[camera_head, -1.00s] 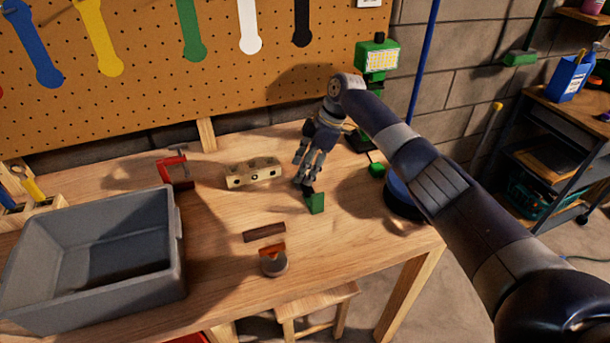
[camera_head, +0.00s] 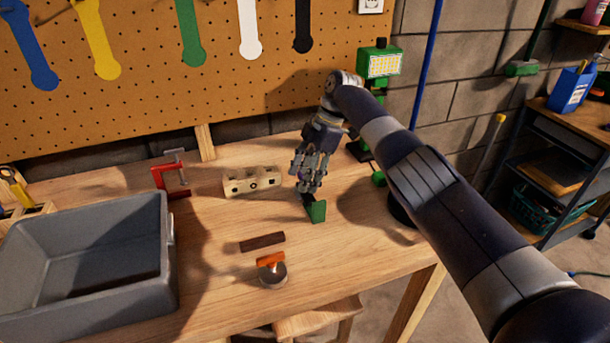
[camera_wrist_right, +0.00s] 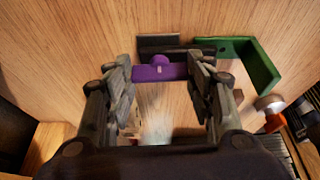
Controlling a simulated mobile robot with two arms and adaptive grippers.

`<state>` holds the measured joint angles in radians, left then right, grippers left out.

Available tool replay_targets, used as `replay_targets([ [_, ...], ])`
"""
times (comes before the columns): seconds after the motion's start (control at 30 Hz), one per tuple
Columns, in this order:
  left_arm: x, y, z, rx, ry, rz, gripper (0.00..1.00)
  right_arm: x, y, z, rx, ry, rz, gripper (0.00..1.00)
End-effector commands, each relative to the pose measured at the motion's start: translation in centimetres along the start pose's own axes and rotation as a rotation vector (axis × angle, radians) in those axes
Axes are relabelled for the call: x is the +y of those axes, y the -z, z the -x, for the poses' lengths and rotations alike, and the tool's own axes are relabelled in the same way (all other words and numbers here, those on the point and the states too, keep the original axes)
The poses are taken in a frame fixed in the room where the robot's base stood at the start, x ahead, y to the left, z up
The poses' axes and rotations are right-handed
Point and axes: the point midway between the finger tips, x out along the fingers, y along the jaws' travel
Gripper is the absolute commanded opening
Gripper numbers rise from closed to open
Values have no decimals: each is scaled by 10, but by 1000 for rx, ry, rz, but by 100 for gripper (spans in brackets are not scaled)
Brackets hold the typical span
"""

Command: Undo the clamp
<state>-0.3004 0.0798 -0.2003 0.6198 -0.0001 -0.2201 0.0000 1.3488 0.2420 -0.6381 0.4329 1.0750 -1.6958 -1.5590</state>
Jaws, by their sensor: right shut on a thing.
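A green L-shaped piece with a dark bar, which looks like a clamp (camera_head: 317,212), lies on the workbench (camera_head: 350,240). In the right wrist view its green arm (camera_wrist_right: 255,62) is at the upper right, beside the dark bar (camera_wrist_right: 172,43). My right gripper (camera_head: 309,190) points down at it. In the wrist view the gripper (camera_wrist_right: 160,75) is shut on a purple bar with a round knob (camera_wrist_right: 153,72), in front of the dark bar. Whether they are joined is unclear. A red C-shaped clamp (camera_head: 163,178) stands apart, near the grey bin. My left gripper is not in view.
A grey bin (camera_head: 168,265) fills the left side. A pale block with holes (camera_head: 238,186) is left of my gripper. A dark brown bar (camera_head: 262,242) and a round grey item with an orange top (camera_head: 273,276) lie in front. A green lamp (camera_head: 380,64) stands behind.

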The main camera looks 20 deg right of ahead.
Motion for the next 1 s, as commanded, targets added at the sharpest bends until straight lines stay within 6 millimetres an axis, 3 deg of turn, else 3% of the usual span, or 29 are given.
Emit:
replay_targets([
  [0.13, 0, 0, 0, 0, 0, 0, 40, -4, -3, -6, -3, 17, -6, 26],
  [0.17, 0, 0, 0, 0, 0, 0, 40, -4, -3, -6, -3, 17, -6, 56],
  [0.23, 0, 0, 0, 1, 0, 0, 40, -4, -3, -6, -2, 16, -6, 70],
  [0.63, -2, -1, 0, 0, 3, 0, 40, -1, -1, 3, -1, 3, -3, 70],
  [1.0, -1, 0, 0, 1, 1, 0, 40, -1, -1, 59, 0, 6, -4, 70],
])
